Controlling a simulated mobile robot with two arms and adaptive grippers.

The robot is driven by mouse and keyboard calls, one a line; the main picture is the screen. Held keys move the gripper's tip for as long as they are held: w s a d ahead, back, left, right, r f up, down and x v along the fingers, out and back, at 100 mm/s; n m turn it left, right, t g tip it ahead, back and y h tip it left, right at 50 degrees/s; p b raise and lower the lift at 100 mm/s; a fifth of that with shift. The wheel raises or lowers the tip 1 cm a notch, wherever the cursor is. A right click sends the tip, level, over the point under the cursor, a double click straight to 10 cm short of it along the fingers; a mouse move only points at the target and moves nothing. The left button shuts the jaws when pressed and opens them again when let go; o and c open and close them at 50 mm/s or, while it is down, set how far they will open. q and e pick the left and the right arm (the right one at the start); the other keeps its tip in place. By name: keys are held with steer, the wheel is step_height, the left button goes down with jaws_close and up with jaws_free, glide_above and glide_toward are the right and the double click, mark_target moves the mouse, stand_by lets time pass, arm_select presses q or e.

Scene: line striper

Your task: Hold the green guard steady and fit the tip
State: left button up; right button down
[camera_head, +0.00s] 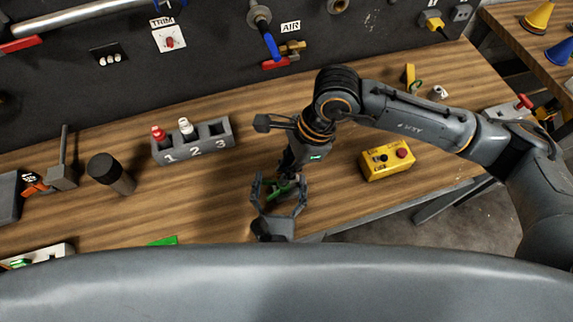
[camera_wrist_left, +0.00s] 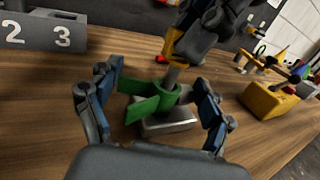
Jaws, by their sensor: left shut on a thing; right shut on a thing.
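The green guard (camera_wrist_left: 152,103) is a ring with flat flaps, at a grey metal block (camera_wrist_left: 172,126) on the bench. It also shows in the head view (camera_head: 283,190), partly hidden. My left gripper (camera_head: 279,192) reaches in from the bottom with its fingers on either side of the guard; in the left wrist view (camera_wrist_left: 163,100) it is shut on the guard. My right gripper (camera_wrist_left: 186,58) comes from above, shut on a short grey piece, seemingly the tip (camera_wrist_left: 172,76), whose lower end meets the ring's opening. I cannot tell how deep it sits.
A grey rack (camera_head: 194,148) numbered 1 to 3 holds a red-capped and a white-capped bottle; slot 3 looks empty. A yellow button box (camera_head: 386,160) stands to the right. A dark cylinder (camera_head: 112,173) stands at left. A green piece (camera_head: 163,241) lies near the front edge.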

steer(key=shift+f, duration=1.15)
steer(key=c, duration=1)
jaws_free()
steer(key=shift+c, duration=0.2)
steer(key=v, duration=0.7)
stand_by(0.5)
